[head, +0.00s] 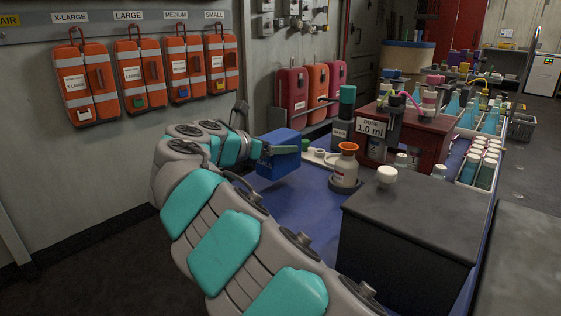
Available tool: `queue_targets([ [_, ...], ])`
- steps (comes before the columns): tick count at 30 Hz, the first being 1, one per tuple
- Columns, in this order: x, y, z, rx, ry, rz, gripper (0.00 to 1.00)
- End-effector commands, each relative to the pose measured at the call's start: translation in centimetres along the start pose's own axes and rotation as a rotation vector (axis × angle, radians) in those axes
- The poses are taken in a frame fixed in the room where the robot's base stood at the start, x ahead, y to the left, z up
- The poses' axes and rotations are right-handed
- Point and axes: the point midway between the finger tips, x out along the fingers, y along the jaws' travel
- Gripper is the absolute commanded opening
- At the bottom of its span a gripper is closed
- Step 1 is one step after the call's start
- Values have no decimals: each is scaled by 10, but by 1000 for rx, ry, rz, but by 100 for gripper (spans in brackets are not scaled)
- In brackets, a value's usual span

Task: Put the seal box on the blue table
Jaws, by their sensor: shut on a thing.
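The blue table (300,210) stands in the middle of the head view, partly hidden by my arm. A blue box (279,163), seemingly the seal box, is at the table's far left edge. The other finger is hidden. The box looks slightly tilted; I cannot tell whether it touches the tabletop.
An orange-topped bottle (346,166), a dark green-capped bottle (344,112) and a red dosing stand (418,139) are right of the box. A dark grey block (408,230) fills the near right. Orange packs (137,76) hang on the left wall. Bare tabletop lies in front of the box.

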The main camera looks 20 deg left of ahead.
Motion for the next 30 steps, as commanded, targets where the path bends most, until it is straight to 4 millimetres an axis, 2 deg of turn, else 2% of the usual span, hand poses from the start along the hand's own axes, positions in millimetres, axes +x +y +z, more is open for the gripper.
queue_targets([
  [4, 3, 0, -10, 1, -1, 2, 4],
  [11, 12, 0, -39, 0, -2, -1, 4],
  [21, 12, 0, -41, 1, -1, 1, 4],
  [22, 13, 0, -42, 1, 0, 1, 82],
  [27, 13, 0, -42, 2, 0, 2, 100],
  [30, 13, 0, -42, 2, 0, 2, 100],
])
